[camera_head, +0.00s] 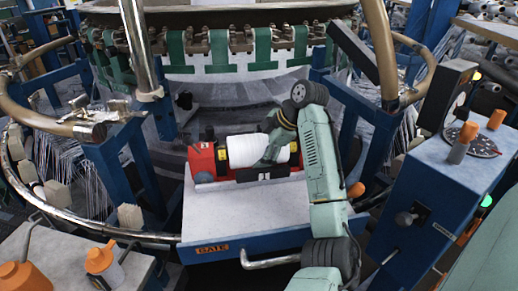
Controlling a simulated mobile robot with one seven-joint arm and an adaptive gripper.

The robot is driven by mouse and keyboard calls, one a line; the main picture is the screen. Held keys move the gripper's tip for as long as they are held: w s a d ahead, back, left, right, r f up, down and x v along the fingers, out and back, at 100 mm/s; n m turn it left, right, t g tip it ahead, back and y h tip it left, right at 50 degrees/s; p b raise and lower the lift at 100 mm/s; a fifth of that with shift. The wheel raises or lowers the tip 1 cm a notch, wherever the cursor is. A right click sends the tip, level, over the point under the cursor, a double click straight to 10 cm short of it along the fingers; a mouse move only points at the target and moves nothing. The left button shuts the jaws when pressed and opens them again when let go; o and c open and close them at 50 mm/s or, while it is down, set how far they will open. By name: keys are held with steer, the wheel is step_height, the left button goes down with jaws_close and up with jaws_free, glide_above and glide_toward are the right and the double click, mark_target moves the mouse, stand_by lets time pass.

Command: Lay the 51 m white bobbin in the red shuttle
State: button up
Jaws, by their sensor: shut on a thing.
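The red shuttle (203,164) sits on the pale top of the gate, in the middle of the view. The white bobbin (242,151) lies lengthwise at the shuttle, with its left end close to the red end block. I cannot tell whether it is fully seated or just above. My gripper (272,150) comes from the right and is shut on the bobbin near its right part. The fingers and wrist hide part of the bobbin and the far right end of the shuttle. The bobbin's length marking cannot be read.
The blue gate front (262,243) has a metal handle (270,262). The loom ring (215,50) with green-and-white bands is behind. A blue control cabinet (440,185) stands at right, and orange-topped containers (103,263) at lower left. The gate top (240,212) is clear in front of the shuttle.

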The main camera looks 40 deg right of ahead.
steer(key=shift+f, duration=0.3)
